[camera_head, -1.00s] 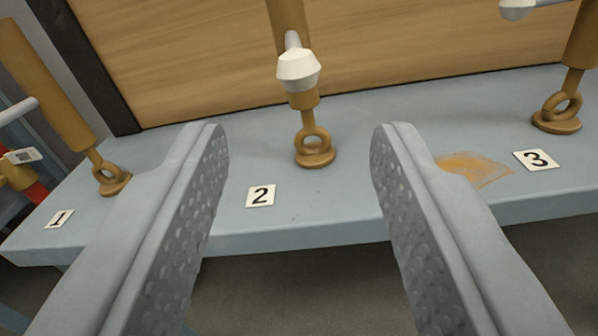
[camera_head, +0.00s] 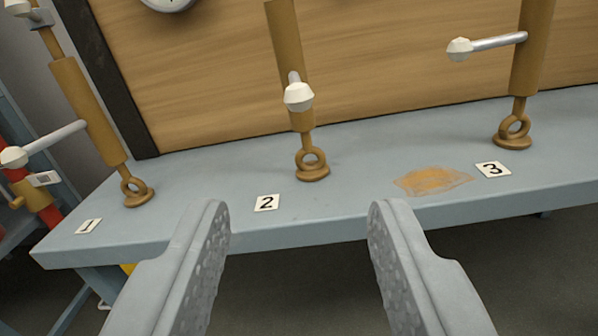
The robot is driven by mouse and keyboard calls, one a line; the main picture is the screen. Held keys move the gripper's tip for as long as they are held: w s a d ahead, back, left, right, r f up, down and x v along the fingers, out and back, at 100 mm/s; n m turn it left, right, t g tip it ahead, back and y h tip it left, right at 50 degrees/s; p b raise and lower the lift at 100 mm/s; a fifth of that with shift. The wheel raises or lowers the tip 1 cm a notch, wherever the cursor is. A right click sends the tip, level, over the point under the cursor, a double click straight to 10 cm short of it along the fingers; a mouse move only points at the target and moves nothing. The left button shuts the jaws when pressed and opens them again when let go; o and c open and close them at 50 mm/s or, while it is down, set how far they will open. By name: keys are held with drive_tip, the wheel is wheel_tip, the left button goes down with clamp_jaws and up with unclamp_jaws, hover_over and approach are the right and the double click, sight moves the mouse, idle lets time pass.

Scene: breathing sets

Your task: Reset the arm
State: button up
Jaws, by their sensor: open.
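My gripper (camera_head: 298,235) is open and empty, with its two grey, dimpled fingers at the bottom of the view. It is in front of the grey-blue bench, apart from everything on it. Three brass breathing sets with ring feet and white-tipped side handles stand on the bench: the left set (camera_head: 92,115), the middle set (camera_head: 288,55) and the right set (camera_head: 533,45). Number cards 1 (camera_head: 88,226), 2 (camera_head: 267,203) and 3 (camera_head: 492,169) lie in front of them. The middle set's handle points toward me. The tops of the sets are cut off.
The bench (camera_head: 330,228) has a front edge just beyond my fingers. An orange-brown stain (camera_head: 432,181) lies beside card 3. A wooden panel (camera_head: 400,60) stands behind, with a partly visible round gauge (camera_head: 168,4). A red and brass object (camera_head: 38,195) is at the left. Dark floor is clear below.

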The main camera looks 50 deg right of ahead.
drive_tip(key=w+a+r+n+t+y, duration=0.1)
drive_tip(key=w+a+r+n, duration=0.1)
drive_tip(key=w+a+r, duration=0.4)
drive_tip(key=w+a+r+n+t+y, duration=0.1)
drive_tip(key=a+r+t+y, duration=0.1)
drive_tip(key=a+r, duration=0.7)
drive_tip(key=s+a+r+n+t+y, duration=0.1)
drive_tip(key=a+r+n+y, duration=0.1)
drive_tip(key=a+r, duration=0.5)
drive_tip(key=s+a+r+n+t+y, duration=0.1)
drive_tip(key=a+r, duration=0.1)
drive_tip(key=a, duration=0.9)
drive_tip(key=s+a+r+n+t+y, duration=0.15)
drive_tip(key=a+r, duration=0.35)
drive_tip(key=a, duration=0.5)
drive_tip(key=s+a+r+n+y, duration=0.2)
drive_tip(key=s+a+r+y, duration=0.1)
drive_tip(key=s+a, duration=0.6)
drive_tip(key=s+a+r+n+y, duration=0.3)
drive_tip(key=s+a+y, duration=0.1)
drive_tip(key=s+a, duration=0.5)
drive_tip(key=shift+s+a+r, duration=0.2)
drive_tip(key=shift+a+r, duration=0.2)
drive_tip(key=shift+a, duration=0.35)
drive_tip(key=shift+w, duration=0.1)
